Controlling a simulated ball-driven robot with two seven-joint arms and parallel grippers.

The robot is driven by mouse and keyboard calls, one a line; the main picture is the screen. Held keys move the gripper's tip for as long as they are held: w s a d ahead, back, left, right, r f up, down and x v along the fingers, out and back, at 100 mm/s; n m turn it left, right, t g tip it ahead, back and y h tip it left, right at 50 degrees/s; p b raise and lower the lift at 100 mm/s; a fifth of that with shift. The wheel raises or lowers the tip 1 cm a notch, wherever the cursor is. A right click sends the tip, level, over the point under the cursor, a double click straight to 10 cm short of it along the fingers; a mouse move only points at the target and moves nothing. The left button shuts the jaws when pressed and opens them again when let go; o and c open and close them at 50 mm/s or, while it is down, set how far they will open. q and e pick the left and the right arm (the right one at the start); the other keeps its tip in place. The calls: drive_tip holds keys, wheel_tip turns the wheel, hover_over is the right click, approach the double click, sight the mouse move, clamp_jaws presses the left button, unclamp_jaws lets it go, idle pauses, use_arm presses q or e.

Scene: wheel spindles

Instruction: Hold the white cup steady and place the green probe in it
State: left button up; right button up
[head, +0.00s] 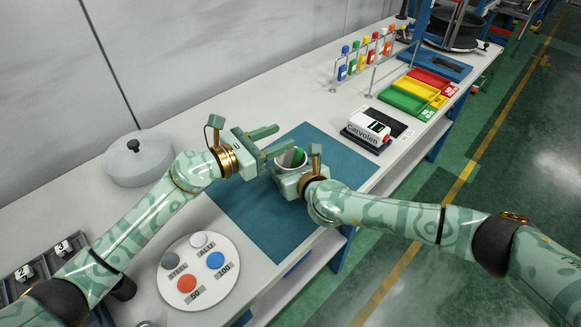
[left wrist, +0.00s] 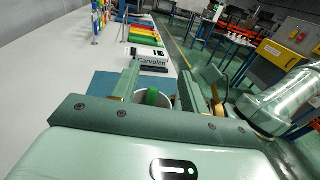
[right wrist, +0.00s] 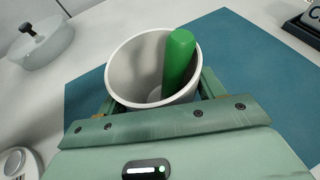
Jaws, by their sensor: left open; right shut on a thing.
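The white cup (head: 282,158) stands at the blue mat, and the right wrist view (right wrist: 135,68) shows it tilted in that picture. My right gripper (head: 296,170) is shut on the cup, with one finger on each side of it. The green probe (head: 298,157) is inside the cup, leaning against the inner wall with its rounded top near the rim; it is clear in the right wrist view (right wrist: 178,62). Its lower end is hidden by the cup wall. My left gripper (head: 276,139) is open and empty, just above and beside the cup.
The blue mat (head: 250,205) lies under the cup. A round tray (head: 200,285) with coloured discs is at front left, and a lidded round pan (head: 140,160) behind it. A Carvolen box (head: 368,128), coloured bins (head: 410,98) and a bottle rack (head: 365,55) stand farther right.

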use_arm(q)
drive_tip(key=v, duration=1.1)
use_arm(e)
drive_tip(key=o, duration=1)
use_arm(q)
drive_tip(key=shift+a, duration=0.1)
use_arm(e)
drive_tip(key=shift+o, duration=0.2)
drive_tip(key=shift+s, duration=0.1)
